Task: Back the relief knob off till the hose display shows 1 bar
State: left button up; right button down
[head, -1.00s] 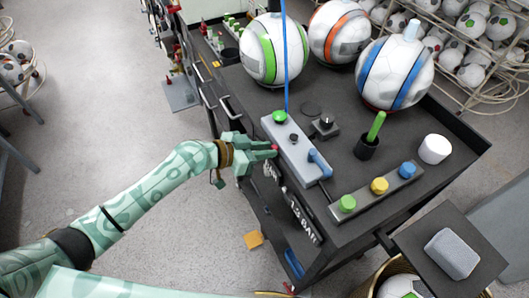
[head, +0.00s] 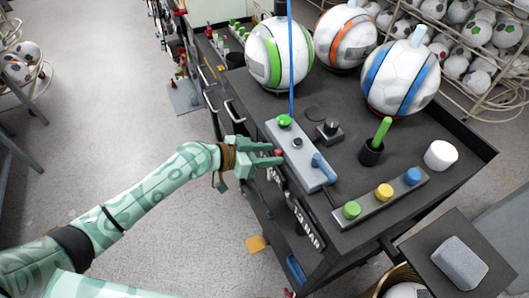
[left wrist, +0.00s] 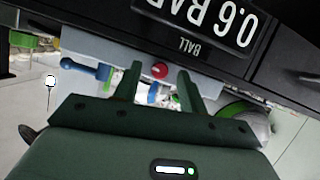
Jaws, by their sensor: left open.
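A small red knob (head: 278,152) sits on the side of a grey valve block (head: 297,160); I take it for the relief knob. It also shows in the left wrist view (left wrist: 160,70). My left gripper (head: 276,155) is open, its two fingers on either side of the knob, with gaps in the left wrist view (left wrist: 158,84). A display (head: 306,222) on the cart's side appears to read 1.3 BAR. Another display, labelled BALL, reads 0.6 BAR in the left wrist view (left wrist: 205,20); my fingers partly hide it in the head view. My right gripper is not in view.
A strip with green, yellow and blue buttons (head: 383,192) lies nearby. Large balls (head: 280,52) stand at the cart's back. The floor left of the cart is clear.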

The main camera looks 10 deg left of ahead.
pick_arm(q)
jog(key=b+v, duration=0.2)
jog(key=v, duration=1.4)
jog(key=shift+a, duration=0.15)
